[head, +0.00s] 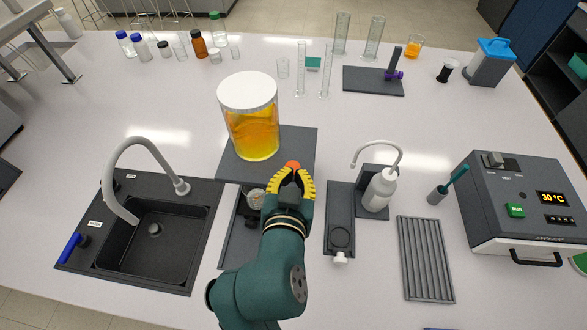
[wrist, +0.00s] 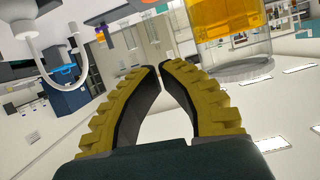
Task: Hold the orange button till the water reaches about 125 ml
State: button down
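The orange button (head: 292,165) shows as a small rounded cap just beyond my fingertips in the head view, in front of the tank. My gripper (head: 293,175) reaches up to it; whether it touches or presses the button I cannot tell. In the wrist view my yellow-padded fingers (wrist: 161,68) come together at the tips, with no object seen between them. The tank (head: 252,135), with a white lid and orange-yellow liquid, stands behind; it also shows upside down in the wrist view (wrist: 228,25). A small clear vessel (head: 256,197) sits left of my gripper, partly hidden; its level is unreadable.
A sink with a grey tap (head: 133,148) is at left. A wash bottle (head: 380,190), a dark tray (head: 340,205), a ribbed rack (head: 425,260) and a heater box (head: 525,205) are at right. Bottles and glass cylinders (head: 341,35) stand at the back.

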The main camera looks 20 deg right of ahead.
jog(key=shift+r, duration=0.15)
send_over(296, 168)
jog(key=f, duration=0.3)
jog(key=shift+w+d+f+p, duration=0.25)
jog(key=shift+d+f+p, duration=0.05)
jog(key=shift+d+p, duration=0.1)
jog(key=f, duration=0.3)
jog(key=shift+s+a, duration=0.25)
jog(key=shift+a, duration=0.05)
jog(key=shift+f, duration=0.45)
jog(key=shift+a, duration=0.1)
